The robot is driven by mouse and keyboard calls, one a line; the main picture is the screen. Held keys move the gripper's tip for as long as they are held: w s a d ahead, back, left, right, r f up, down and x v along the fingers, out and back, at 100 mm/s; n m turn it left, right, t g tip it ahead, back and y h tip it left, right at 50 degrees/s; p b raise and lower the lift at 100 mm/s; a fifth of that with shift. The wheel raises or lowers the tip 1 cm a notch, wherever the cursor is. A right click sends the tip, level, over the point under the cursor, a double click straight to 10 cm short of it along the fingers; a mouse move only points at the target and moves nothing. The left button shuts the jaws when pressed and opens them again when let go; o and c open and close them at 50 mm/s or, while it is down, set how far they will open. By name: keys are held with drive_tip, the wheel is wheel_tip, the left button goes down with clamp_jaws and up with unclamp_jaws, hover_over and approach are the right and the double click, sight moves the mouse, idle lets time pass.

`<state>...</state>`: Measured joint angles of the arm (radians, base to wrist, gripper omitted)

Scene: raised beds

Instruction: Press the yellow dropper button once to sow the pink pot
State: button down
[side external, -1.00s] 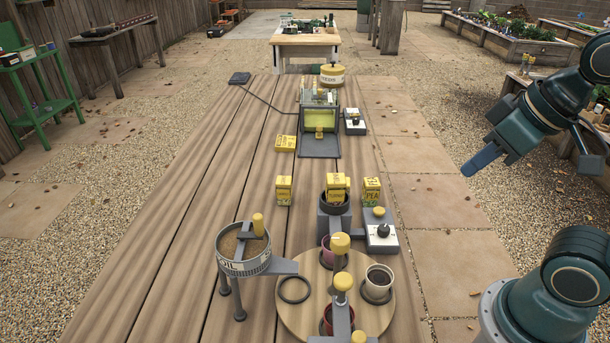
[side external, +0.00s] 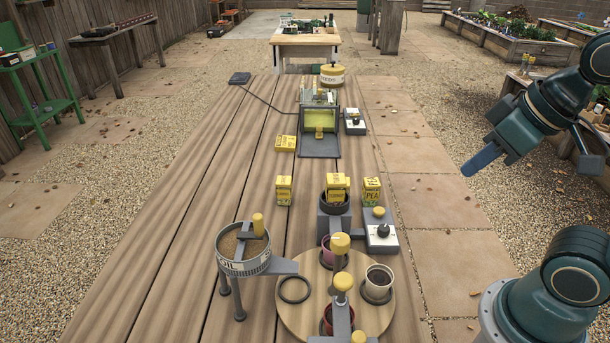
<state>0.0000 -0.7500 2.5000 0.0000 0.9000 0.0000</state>
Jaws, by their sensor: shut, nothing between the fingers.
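The pink pot (side external: 327,257) stands on the round wooden turntable (side external: 310,318), just in front of the dropper (side external: 334,223). It is partly hidden behind a yellow knob (side external: 340,243). The dropper has a dark round cup with a yellow seed packet (side external: 337,187) upright in it. Beside it on the right is a grey and white control box (side external: 381,242) with a yellow button (side external: 379,211) and a dark knob (side external: 383,231). My gripper (side external: 474,168) is shut and empty, with blue fingers, in the air right of the table, well apart from the button.
A cream pot (side external: 380,274) and a reddish pot (side external: 326,324) also stand on the turntable. A soil sieve (side external: 243,266) is left of it. Packets (side external: 284,190) (side external: 371,192) flank the dropper. A yellow-fronted machine (side external: 319,122) stands farther back. The table's left side is bare.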

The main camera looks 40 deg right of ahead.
drive_tip(key=shift+w, duration=0.15)
drive_tip(key=n+y, duration=0.1)
drive_tip(key=y, duration=0.6)
hover_over(379, 212)
drive_tip(key=d, duration=0.1)
wheel_tip(379, 212, down, 16)
drive_tip(key=shift+d+f, duration=0.1)
drive_tip(key=shift+d, duration=0.2)
drive_tip(key=shift+s+f, duration=0.15)
drive_tip(key=shift+s, duration=0.05)
drive_tip(key=shift+f, duration=4.25)
drive_tip(key=shift+f, duration=0.2)
drive_tip(key=shift+f, duration=0.25)
